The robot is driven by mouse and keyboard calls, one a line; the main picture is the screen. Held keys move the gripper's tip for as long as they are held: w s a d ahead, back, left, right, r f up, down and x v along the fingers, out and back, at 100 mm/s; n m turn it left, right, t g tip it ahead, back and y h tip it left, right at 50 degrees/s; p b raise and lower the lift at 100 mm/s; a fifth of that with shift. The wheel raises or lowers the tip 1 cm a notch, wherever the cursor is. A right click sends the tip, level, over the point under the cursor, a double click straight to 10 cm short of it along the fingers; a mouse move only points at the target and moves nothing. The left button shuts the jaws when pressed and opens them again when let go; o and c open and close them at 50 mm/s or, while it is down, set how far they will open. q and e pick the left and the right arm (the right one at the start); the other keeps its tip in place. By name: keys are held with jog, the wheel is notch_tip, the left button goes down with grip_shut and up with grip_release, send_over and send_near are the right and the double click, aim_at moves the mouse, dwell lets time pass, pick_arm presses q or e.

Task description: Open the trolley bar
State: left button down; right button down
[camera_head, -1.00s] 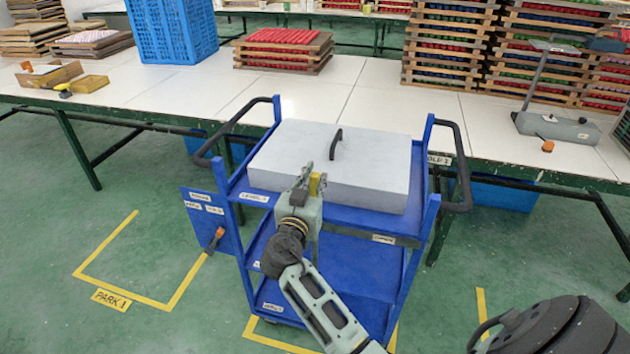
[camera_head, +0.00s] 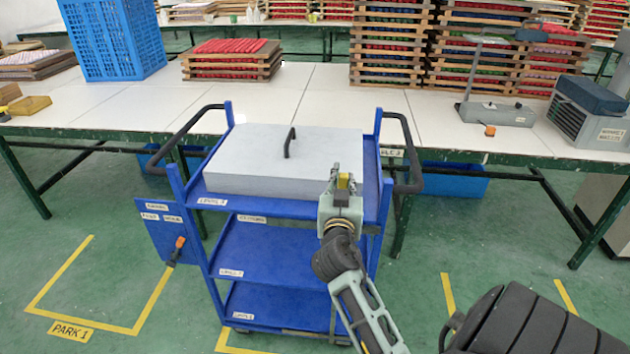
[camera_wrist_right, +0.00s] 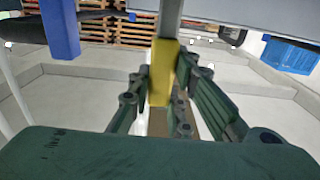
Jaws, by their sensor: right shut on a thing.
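The blue trolley (camera_head: 265,243) stands in front of the long table, with a white lidded box (camera_head: 265,180) on its top shelf. My right gripper (camera_head: 343,180) is at the trolley's front right, by the top shelf. It is shut on a yellow grip, which shows between its fingers in the wrist view (camera_wrist_right: 162,75). A grey bar (camera_wrist_right: 168,20) runs up from the yellow grip there. How the bar joins the trolley is hidden behind my gripper and arm. My left gripper is not in view.
The table (camera_head: 130,105) carries a blue crate (camera_head: 112,40), stacked wooden trays (camera_head: 232,62) and a grey device (camera_head: 497,113). A blue panel (camera_head: 160,230) with an orange-handled tool (camera_head: 177,250) hangs at the trolley's left. The yellow-marked floor area at left is empty.

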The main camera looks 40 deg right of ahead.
jog(key=shift+s+d, duration=1.1)
jog(key=shift+s, duration=0.2)
jog(key=c, duration=1.6)
grip_release()
jog(key=shift+v, duration=3.75)
